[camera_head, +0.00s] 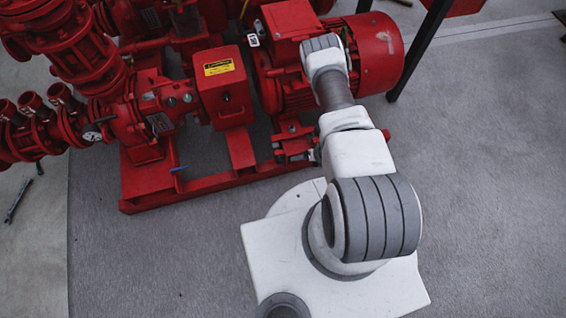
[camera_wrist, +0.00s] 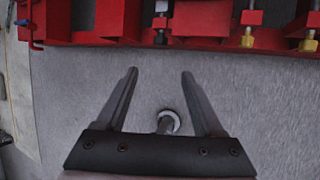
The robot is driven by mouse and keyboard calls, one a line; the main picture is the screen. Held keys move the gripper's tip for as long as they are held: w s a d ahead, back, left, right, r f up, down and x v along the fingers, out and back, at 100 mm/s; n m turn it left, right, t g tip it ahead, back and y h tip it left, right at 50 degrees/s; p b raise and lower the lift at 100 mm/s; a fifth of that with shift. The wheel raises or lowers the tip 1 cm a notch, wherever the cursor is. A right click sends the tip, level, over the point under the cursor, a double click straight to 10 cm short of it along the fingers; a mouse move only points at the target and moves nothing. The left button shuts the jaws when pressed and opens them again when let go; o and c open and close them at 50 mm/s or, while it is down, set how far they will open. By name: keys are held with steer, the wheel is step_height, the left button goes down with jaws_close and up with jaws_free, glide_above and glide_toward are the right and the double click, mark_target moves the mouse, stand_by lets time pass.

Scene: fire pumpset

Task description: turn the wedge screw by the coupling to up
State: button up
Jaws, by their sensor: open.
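In the wrist view, my gripper (camera_wrist: 158,76) is open, with its two dark fingers spread and pointing up toward the red base rail (camera_wrist: 105,40). Several screws show along that rail. One with a black and silver body (camera_wrist: 160,25) is near the middle, beyond the fingertips. Two with yellow ends, a nearer one (camera_wrist: 248,32) and a farther one (camera_wrist: 308,38), are to the right. I cannot tell which one is the wedge screw. In the head view, the red coupling guard (camera_head: 222,88) has a yellow label, and my arm hides the gripper.
The red motor (camera_head: 378,52) is right of the guard, beside my arm. Red pump pipework (camera_head: 85,55) fills the left. A pale round piece (camera_wrist: 168,122) shows between the finger bases. Grey floor (camera_head: 150,260) is clear in front.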

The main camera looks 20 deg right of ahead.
mark_target(282, 163)
steer(key=b+x, duration=0.6)
steer(key=x, duration=1)
steer(key=shift+w+a+f, duration=0.15)
steer(key=shift+w+f, duration=0.05)
steer(key=shift+f, duration=0.1)
jaws_close()
